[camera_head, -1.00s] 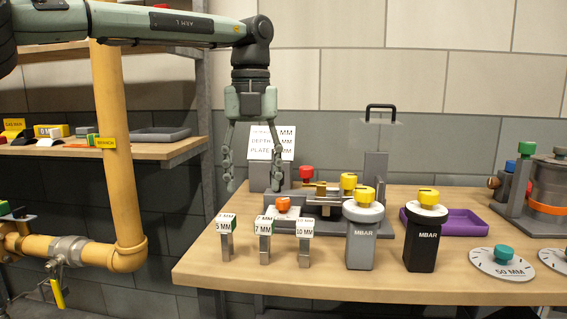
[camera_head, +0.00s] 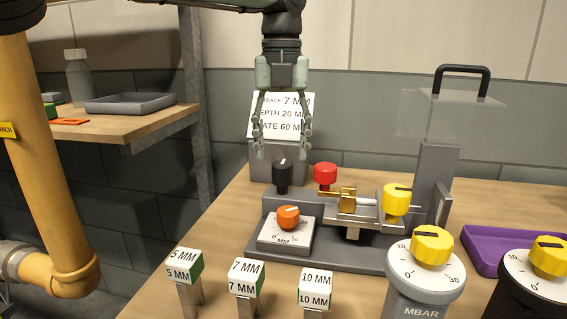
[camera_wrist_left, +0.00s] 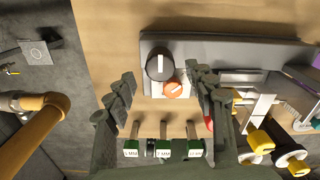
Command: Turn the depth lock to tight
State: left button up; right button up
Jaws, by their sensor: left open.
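The grey fixture (camera_head: 264,249) stands on the bench. It carries a black knob (camera_head: 282,178) with a white pointer line, a red knob (camera_head: 325,173), an orange knob (camera_head: 288,217) on an MM dial and a yellow knob (camera_head: 397,199). No readable label shows which is the depth lock. My left gripper (camera_head: 282,150) is open and points down above the black knob. In the left wrist view, the black knob (camera_wrist_left: 160,66) and orange knob (camera_wrist_left: 173,89) lie between the open fingers (camera_wrist_left: 163,82), with nothing held. My right gripper is not in view.
Gauge blocks marked 5 MM (camera_head: 186,265), 7 MM (camera_head: 245,278) and 10 MM (camera_head: 315,289) stand in front. Two MBAR posts with yellow knobs (camera_head: 432,246) stand at right, near a purple tray (camera_head: 484,252). A sign (camera_head: 280,115) stands behind. A yellow pipe (camera_head: 38,170) rises at left.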

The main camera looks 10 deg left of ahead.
aim_at(282, 163)
pick_arm(q)
notch_tip(282, 163, down, 4)
jog(key=shift+r, duration=0.2)
jog(key=shift+w+f, duration=0.1)
jog(key=shift+f, duration=0.2)
jog(key=shift+c, duration=0.7)
jog(key=c, duration=1)
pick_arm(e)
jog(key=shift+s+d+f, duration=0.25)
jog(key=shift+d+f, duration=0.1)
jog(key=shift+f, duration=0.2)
